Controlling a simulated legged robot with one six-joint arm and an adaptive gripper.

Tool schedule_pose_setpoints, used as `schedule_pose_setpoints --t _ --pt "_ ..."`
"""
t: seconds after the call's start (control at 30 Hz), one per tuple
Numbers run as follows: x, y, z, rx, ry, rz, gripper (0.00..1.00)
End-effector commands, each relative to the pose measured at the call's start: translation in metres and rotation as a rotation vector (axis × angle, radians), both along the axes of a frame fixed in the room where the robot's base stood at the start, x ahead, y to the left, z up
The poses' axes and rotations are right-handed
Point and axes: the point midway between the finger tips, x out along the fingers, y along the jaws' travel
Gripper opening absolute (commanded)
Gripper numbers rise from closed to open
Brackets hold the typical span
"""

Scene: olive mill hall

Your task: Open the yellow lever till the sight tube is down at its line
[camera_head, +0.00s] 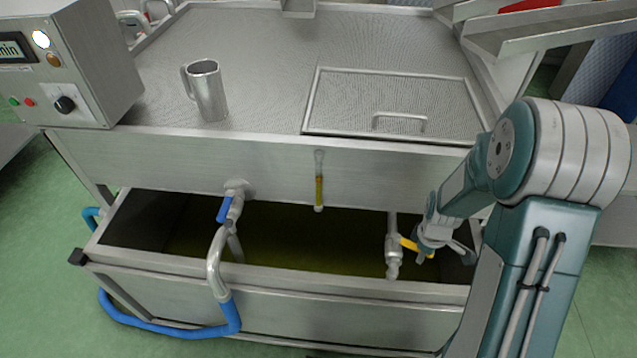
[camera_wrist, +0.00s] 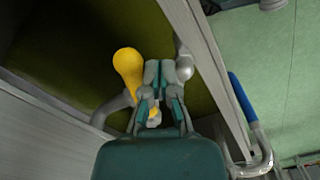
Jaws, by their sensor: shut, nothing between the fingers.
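The yellow lever (camera_head: 408,243) sits on the right-hand valve and pipe (camera_head: 393,250) at the tank's front. It points right, crosswise to the upright pipe, its end partly hidden by my gripper. My gripper (camera_head: 432,250) is shut and empty, close beside the lever. In the wrist view the lever (camera_wrist: 128,70) lies just left of my shut fingers (camera_wrist: 163,78); I cannot tell whether they touch. The sight tube (camera_head: 319,185) hangs on the tank front, yellow-green liquid in most of its length and a paler top. Its line is too small to make out.
Below is an open trough (camera_head: 300,245) with dark olive liquid. Left stands another valve with a blue lever (camera_head: 224,208) and a hose. On the tank top are a metal jug (camera_head: 207,92) and a handled lid (camera_head: 400,105). A control box (camera_head: 70,65) stands at the left.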

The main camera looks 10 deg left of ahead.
Motion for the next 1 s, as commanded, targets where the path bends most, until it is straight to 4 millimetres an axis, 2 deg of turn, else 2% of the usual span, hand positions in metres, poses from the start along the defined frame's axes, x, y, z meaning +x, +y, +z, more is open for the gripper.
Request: schedule_pose_setpoints --t 0.23,0.63,0.87,1.0 --pt "0.004 -0.003 0.000 -0.001 -0.001 -0.001 0.00" --pt "0.043 -0.015 0.000 -0.001 -0.008 -0.001 0.00" --pt "0.044 -0.016 0.002 -0.001 -0.012 -0.001 0.00" --pt "0.045 -0.016 0.016 -0.001 -0.016 -0.001 0.00"
